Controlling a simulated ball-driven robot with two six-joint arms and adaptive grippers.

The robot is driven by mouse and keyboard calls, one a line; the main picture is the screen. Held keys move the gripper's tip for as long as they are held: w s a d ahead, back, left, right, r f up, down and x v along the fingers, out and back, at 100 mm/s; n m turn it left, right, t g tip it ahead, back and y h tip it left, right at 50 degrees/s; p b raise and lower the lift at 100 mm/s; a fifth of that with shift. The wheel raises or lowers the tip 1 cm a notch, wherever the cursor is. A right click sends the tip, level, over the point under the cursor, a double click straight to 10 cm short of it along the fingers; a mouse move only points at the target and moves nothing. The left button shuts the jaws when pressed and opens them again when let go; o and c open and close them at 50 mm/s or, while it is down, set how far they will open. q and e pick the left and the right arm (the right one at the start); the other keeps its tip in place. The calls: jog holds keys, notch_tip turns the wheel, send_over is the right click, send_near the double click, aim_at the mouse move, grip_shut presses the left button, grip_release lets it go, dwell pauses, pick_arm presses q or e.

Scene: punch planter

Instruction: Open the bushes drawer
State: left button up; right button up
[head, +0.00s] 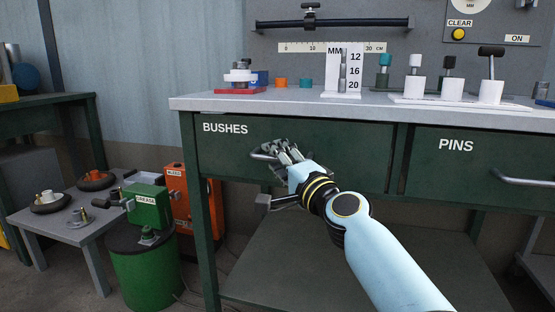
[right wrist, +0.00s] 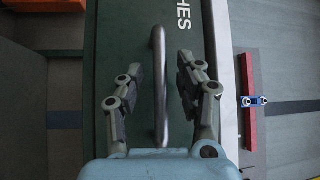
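The bushes drawer (head: 228,152) is the dark green front marked BUSHES under the bench top, and it looks shut. Its silver bar handle (head: 262,156) shows beside the fingers of my right gripper (head: 280,152). In the right wrist view the handle (right wrist: 159,85) runs between the two fingers of my right gripper (right wrist: 158,75). The fingers are apart, with a gap visible on both sides of the bar. My left gripper is not in view.
The bench top (head: 200,103) above carries pegs in white blocks and a size gauge (head: 344,72). The pins drawer (head: 470,165) with its handle (head: 522,180) is to the right. A green drum (head: 150,275), orange box (head: 176,205) and low table (head: 50,222) stand at the left.

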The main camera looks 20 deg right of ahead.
grip_shut()
jog(key=shift+f, duration=0.1)
dwell(0.5)
